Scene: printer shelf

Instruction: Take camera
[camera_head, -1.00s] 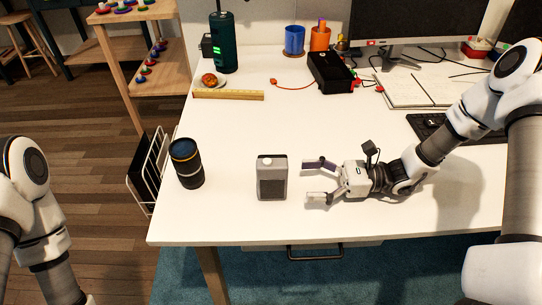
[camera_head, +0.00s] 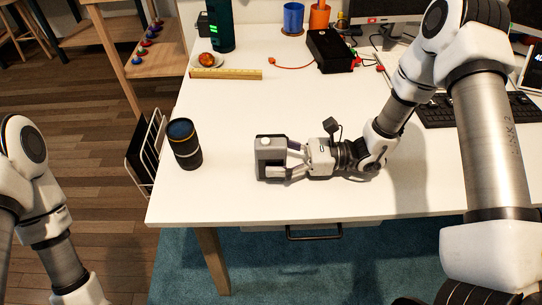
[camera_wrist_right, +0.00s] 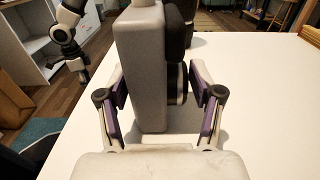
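The camera (camera_head: 268,157) is a grey box-shaped body standing upright near the table's front edge. In the right wrist view the camera (camera_wrist_right: 148,75) fills the middle, with a dark round part on its right side. My right gripper (camera_head: 290,160) reaches it from the right, with one finger on each side. In the wrist view my right gripper (camera_wrist_right: 163,100) has its left purple pad close to the body and a small gap at the right pad. My left arm hangs at the left; its end shows small in the wrist view (camera_wrist_right: 80,70), finger state unclear.
A black cylindrical lens (camera_head: 185,144) stands left of the camera. A yellow ruler (camera_head: 226,74), a plate with a round item (camera_head: 208,60), a black box (camera_head: 329,50) and a keyboard (camera_head: 480,110) lie farther back. The white table's middle (camera_head: 260,105) is clear.

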